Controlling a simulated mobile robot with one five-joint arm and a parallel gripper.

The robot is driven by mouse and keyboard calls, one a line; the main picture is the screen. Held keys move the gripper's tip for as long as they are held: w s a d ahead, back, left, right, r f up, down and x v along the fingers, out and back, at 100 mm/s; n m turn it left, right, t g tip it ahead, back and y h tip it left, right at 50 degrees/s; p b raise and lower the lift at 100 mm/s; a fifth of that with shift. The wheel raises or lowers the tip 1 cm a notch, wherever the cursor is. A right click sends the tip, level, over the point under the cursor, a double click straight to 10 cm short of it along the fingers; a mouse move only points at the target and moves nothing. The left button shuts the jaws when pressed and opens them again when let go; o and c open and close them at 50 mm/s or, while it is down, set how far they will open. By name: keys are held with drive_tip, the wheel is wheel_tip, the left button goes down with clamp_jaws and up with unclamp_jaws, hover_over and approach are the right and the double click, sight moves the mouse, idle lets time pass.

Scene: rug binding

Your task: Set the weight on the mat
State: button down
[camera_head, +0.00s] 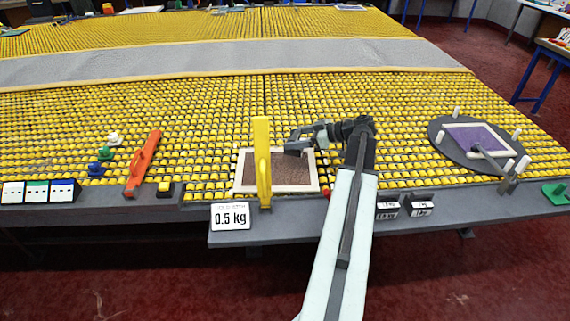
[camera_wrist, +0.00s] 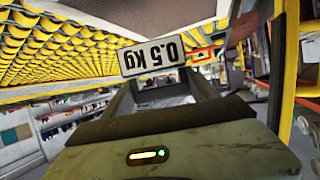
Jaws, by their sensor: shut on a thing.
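The mat (camera_head: 285,177) is a brown rectangle with a pale border, lying at the table's front edge in the head view. Its brown surface (camera_wrist: 150,20) fills the top of the wrist view. My gripper (camera_head: 298,146) is over the mat's far right part, pointing left. It is shut on the weight (camera_head: 293,149), which looks small and dark here. In the wrist view a white plate reading 0.5 kg (camera_wrist: 151,57) shows upside down at the fingertips. I cannot tell whether the weight touches the mat.
A yellow upright post (camera_head: 262,160) stands at the mat's front, near my gripper. Two labelled dark blocks (camera_head: 421,205) sit right of my arm. A dark disc (camera_head: 440,136) lies farther right. Yellow rollers (camera_head: 210,125) cover the table.

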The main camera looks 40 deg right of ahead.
wheel_tip(320, 180, down, 8)
drive_tip(key=b, duration=0.6)
drive_tip(key=shift+r, duration=0.25)
drive_tip(key=shift+f, duration=0.1)
drive_tip(key=shift+c, duration=1.2)
unclamp_jaws()
drive_tip(key=shift+r, duration=0.2)
drive_tip(key=p+v, duration=0.4)
drive_tip(key=v, duration=0.8)
drive_tip(key=shift+p, duration=0.35)
drive_tip(key=shift+f, duration=0.15)
